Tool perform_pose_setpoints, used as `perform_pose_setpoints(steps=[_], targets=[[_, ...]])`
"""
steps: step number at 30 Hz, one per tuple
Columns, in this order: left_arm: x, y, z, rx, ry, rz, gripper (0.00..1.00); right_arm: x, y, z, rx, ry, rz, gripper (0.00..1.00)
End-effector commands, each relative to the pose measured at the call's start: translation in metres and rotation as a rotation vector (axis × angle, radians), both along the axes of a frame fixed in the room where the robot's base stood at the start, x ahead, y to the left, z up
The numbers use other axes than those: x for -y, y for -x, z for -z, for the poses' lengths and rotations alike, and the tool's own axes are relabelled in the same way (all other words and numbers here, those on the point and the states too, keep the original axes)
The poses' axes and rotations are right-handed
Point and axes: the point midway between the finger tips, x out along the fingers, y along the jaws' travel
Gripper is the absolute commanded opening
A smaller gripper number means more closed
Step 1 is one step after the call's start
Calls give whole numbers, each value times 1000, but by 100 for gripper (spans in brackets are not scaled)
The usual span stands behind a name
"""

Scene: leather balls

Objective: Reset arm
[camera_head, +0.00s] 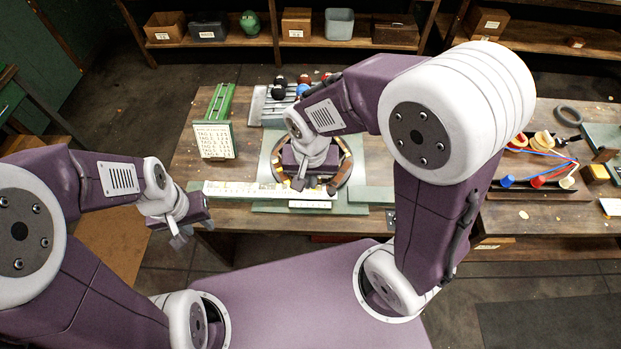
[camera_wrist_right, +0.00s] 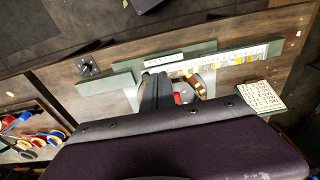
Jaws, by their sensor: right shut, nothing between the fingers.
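My right gripper (camera_head: 303,184) is over the work table, above a round brown ring (camera_head: 345,165) on a pale green board (camera_head: 265,165). In the right wrist view its two fingers (camera_wrist_right: 157,92) are together with nothing between them; the ring (camera_wrist_right: 199,88) shows partly behind them, with something red inside. My right gripper and forearm hide much of the ring in the head view. My left gripper (camera_head: 180,240) hangs in front of the table's left front edge, apart from everything; its finger gap is too small to judge. Several dark and coloured balls (camera_head: 280,82) sit on a rack behind.
A lettered sign (camera_head: 214,140) and green rail (camera_head: 220,101) stand at the table's left. A pale strip with labels (camera_head: 250,190) runs along the front. Spools and coloured cords (camera_head: 540,160) lie on the right table. Shelves with boxes (camera_head: 297,24) stand behind.

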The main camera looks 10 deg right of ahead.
Motion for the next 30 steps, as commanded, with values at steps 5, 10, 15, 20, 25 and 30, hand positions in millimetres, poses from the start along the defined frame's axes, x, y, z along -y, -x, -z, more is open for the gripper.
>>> perform_pose_setpoints(steps=[5,10,15,20,25,30], targets=[[0,0,0,0,0,0,35,0,0,0,0,0,0,0],[0,0,0,0,0,0,35,0,0,0,0,0,0,0],[0,0,30,1,0,0,35,19,-6,28,8,-2,70,0],[0,0,96,-1,0,0,35,75,20,102,-17,-23,192,0],[0,0,94,0,0,0,35,83,43,114,-16,-34,-75,0],[0,0,92,0,0,0,35,81,40,113,1,-22,-245,0]])
